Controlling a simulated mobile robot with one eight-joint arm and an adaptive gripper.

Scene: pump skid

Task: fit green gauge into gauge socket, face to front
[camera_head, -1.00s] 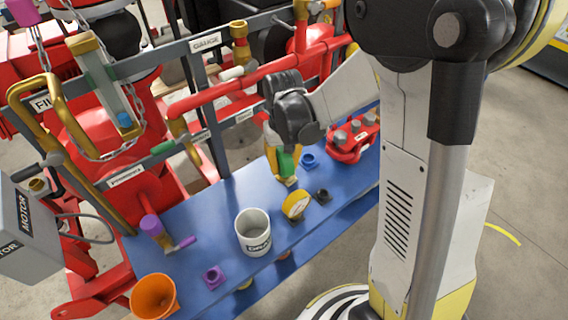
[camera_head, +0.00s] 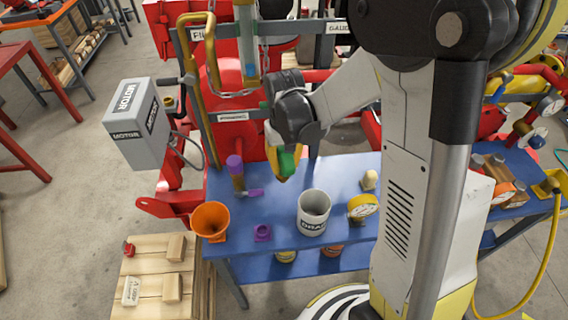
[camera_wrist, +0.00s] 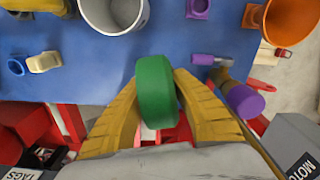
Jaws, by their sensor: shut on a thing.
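My gripper (camera_head: 284,172) is shut on the green gauge (camera_head: 289,160) and holds it above the blue bench, near the skid's rail. In the wrist view the green gauge (camera_wrist: 156,92) shows as a thick round disc, edge-on, between the two yellow fingers of my gripper (camera_wrist: 158,82). Its dial face cannot be made out. The GAUGE label (camera_head: 338,27) is partly in view on the upper rail, cut off by my arm. The gauge socket cannot be made out; my arm covers that area.
On the blue bench (camera_head: 285,258) stand a white DRAIN bucket (camera_head: 313,213), a yellow gauge (camera_head: 362,207), a purple block (camera_head: 263,232) and an orange funnel (camera_head: 210,220). A purple-topped valve (camera_head: 235,172) stands near the bench's rear. A grey MOTOR box (camera_head: 138,125) is at left.

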